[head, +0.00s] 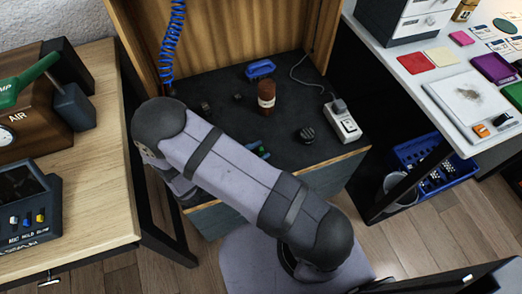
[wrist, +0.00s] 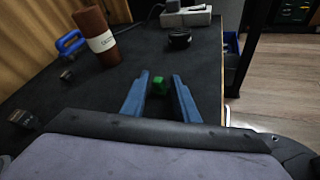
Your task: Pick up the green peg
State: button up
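The green peg (wrist: 159,85) shows in the wrist view as a small green block low over the dark bench top, between the two blue fingers of my gripper (wrist: 160,76). The fingers are open on either side of it, with a narrow gap visible at each side. The peg's lower part and its contact with the surface are hard to make out. In the head view my gripper (head: 260,150) is mostly hidden behind my arm, near the bench's front edge, with a bit of green and blue showing.
On the dark bench top (head: 222,88) stand a brown cylinder (head: 266,97), a blue-handled item (head: 260,69), a black knob (head: 305,135) and a white device (head: 343,120). Small dark pieces (head: 205,106) lie at left. A blue coiled hose (head: 172,40) hangs at the back left.

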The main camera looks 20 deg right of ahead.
grip_shut()
notch_tip(320, 180, up, 10)
jog(key=p, duration=0.2)
dwell(0.6)
